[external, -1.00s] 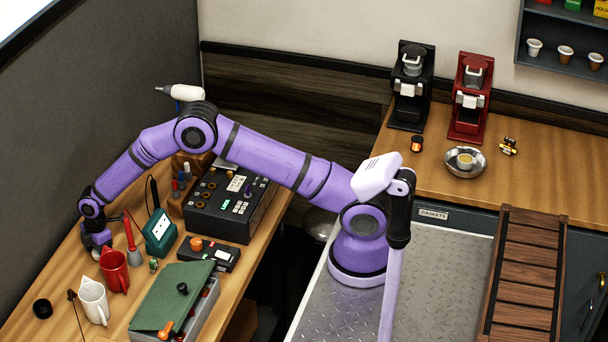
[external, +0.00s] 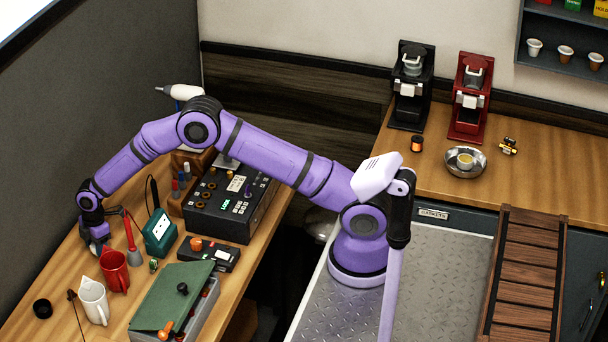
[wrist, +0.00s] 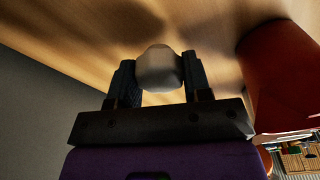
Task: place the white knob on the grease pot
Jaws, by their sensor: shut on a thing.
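The white knob (wrist: 159,69) is between the two dark fingers of my gripper (wrist: 158,84) in the wrist view, which is shut on it. In the external view my gripper (external: 97,247) is low over the left bench, behind the red jug; the knob is hard to make out there. Which item is the grease pot is not certain. A small black round pot (external: 42,308) stands at the bench's left front, apart from my gripper.
A red jug (external: 114,271) stands close to my gripper and shows large at the right of the wrist view (wrist: 285,75). A white jug (external: 94,301), a red-handled tool (external: 130,236), a teal device (external: 160,233) and a green-lidded box (external: 170,296) crowd the bench.

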